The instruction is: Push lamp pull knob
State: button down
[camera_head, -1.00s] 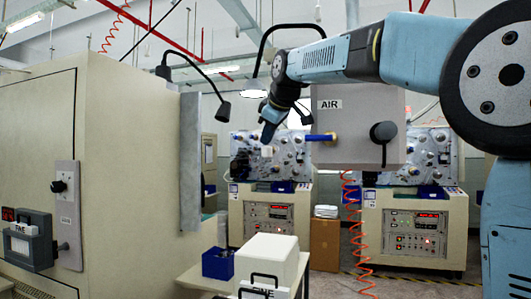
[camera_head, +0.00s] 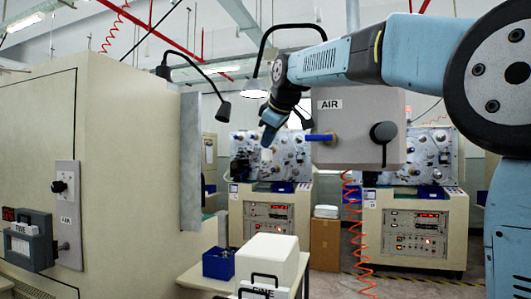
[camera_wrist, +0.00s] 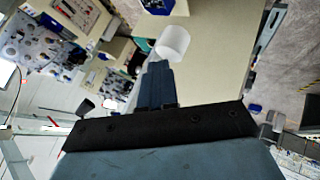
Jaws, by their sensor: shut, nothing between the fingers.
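The lamp (camera_head: 255,90) hangs from a black curved arm at the upper middle of the head view, partly behind my wrist. A small white cylinder, which looks like the pull knob (camera_head: 267,155), sits just below the tip of my gripper (camera_head: 267,143). In the wrist view the white knob (camera_wrist: 173,43) is just beyond the blue fingertips of my gripper (camera_wrist: 157,72), slightly to the right. The fingers are together with nothing between them. Whether the tips touch the knob I cannot tell.
A grey AIR box (camera_head: 358,128) with a blue-handled valve and black knob stands close right of my gripper. A large beige cabinet (camera_head: 130,170) fills the left. Winding machines (camera_head: 270,205) stand behind. A white case (camera_head: 267,258) and blue bin (camera_head: 218,263) are below.

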jog(key=shift+f, duration=0.4)
dwell(0.4)
jog(key=shift+r, duration=3.9)
